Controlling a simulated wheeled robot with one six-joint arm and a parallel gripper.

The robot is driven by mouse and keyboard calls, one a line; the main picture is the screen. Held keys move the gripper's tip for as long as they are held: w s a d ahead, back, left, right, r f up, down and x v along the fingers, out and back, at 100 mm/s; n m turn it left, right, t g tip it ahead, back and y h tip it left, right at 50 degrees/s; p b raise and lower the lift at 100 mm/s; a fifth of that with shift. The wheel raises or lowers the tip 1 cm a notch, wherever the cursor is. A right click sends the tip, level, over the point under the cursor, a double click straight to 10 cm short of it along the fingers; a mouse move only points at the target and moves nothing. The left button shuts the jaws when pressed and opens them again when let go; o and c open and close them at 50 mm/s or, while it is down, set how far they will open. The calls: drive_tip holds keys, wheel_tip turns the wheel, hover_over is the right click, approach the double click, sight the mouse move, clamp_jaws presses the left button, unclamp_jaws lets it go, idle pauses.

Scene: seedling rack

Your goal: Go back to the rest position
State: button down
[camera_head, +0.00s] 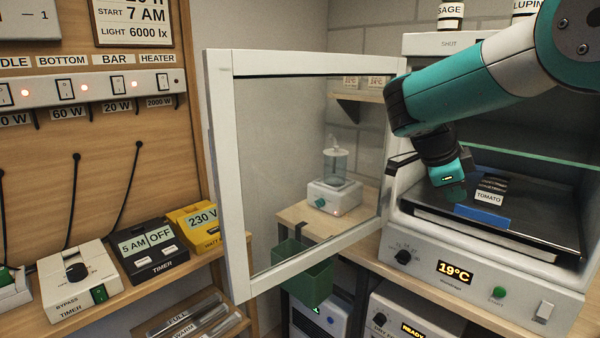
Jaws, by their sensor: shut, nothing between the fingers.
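My teal arm reaches in from the upper right, and its dark wrist bends down in front of the open incubator (475,268). My gripper (456,193) is at the end of the wrist, over the left part of the incubator's dark tray (535,225). It is shut and empty; its fingertips are hard to make out. A small dark item with a white TOMATO label (489,198) stands on the tray, just right of my gripper in the picture. A blue strip (482,214) lies at its front. I cannot tell the gap in depth between them.
The incubator's glass door (235,180) stands wide open to the left. Behind its glass, a white device with a glass jar (335,190) sits on a bench. A green bin (305,283) hangs below. Timers (150,250) and a switch panel (90,88) are at left.

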drive_tip(key=s+a+n+y, duration=0.3)
drive_tip(key=s+a+n, duration=0.3)
drive_tip(key=s+n, duration=0.3)
drive_tip(key=s+a+f+n+y, duration=0.1)
drive_tip(key=s+a+n+y, duration=0.3)
drive_tip(key=s+a+n, duration=0.3)
drive_tip(key=s+a+f+n+g+y, duration=0.1)
drive_tip(key=s+a+n+y, duration=0.2)
drive_tip(key=s+a+n, duration=0.4)
drive_tip(key=s+n, duration=0.6)
drive_tip(key=n, duration=0.1)
drive_tip(key=shift+f+y, duration=0.2)
drive_tip(key=shift+y, duration=0.2)
